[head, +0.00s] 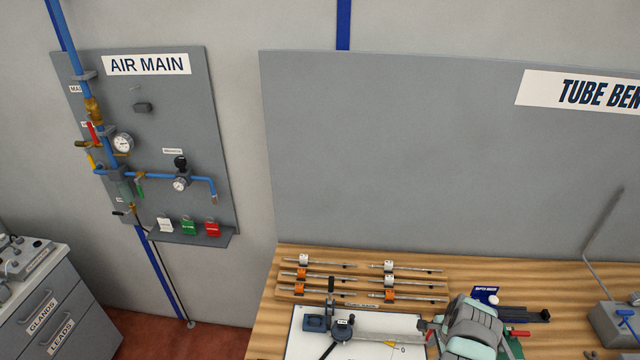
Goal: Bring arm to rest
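What looks like the end of my arm, with my gripper (472,328), shows as a grey and mint-green rounded body at the bottom of the head view. It is over the wooden bench (268,325), at the right edge of a white sheet or board (293,345). The rest of the arm is not clearly in view.
Racked rods (318,264) with white and orange clips lie behind the white board. A dark bending tool (342,330) stands on the board. A blue holder (485,295) and a grey box (612,325) are to the right. The air main panel (150,90) hangs at left.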

